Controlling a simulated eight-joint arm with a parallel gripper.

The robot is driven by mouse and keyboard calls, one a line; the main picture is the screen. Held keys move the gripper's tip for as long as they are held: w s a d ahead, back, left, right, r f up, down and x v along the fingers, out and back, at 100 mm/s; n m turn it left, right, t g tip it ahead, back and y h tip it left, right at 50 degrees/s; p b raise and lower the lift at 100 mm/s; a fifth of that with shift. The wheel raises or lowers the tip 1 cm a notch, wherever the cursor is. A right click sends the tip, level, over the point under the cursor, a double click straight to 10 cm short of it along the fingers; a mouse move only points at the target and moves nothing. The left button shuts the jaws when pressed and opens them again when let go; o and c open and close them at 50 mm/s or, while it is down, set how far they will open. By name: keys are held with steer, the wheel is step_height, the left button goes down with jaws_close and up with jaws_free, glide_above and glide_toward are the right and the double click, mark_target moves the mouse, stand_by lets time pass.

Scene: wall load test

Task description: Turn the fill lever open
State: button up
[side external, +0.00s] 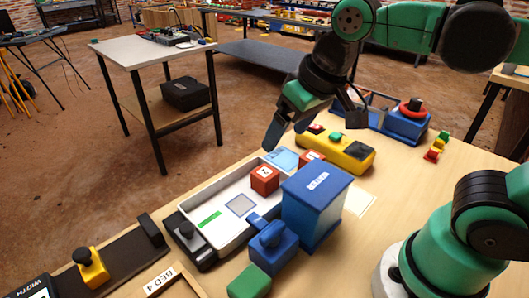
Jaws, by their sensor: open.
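I cannot tell for sure which part is the fill lever. A blue block with a rounded dark-blue knob (272,236) stands at the front of the tall blue box (318,200), which has a white label on top. A green block (250,282) lies just in front of it. A white tray (190,207) sits beside the blue box, with a red numbered block (265,179) in it. Another red block (312,158) shows partly behind the blue box. My gripper (288,137) is open and empty, pointing down above the tray's far end, apart from the blue knob.
A yellow box (340,150) with a green button stands behind the tray. A blue unit with a red ring (409,115) is at the back right. A dark track with a yellow slider (90,267) is at the front left. Bare tabletop (400,185) lies right of the blue box.

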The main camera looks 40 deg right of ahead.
steer(key=s+a+g+h, duration=0.1)
steer(key=s+a+g, duration=0.35)
steer(key=a, duration=0.25)
glide_above(273, 229)
step_height(273, 229, down, 6)
steer(key=shift+f, duration=3.15)
steer(key=c, duration=1)
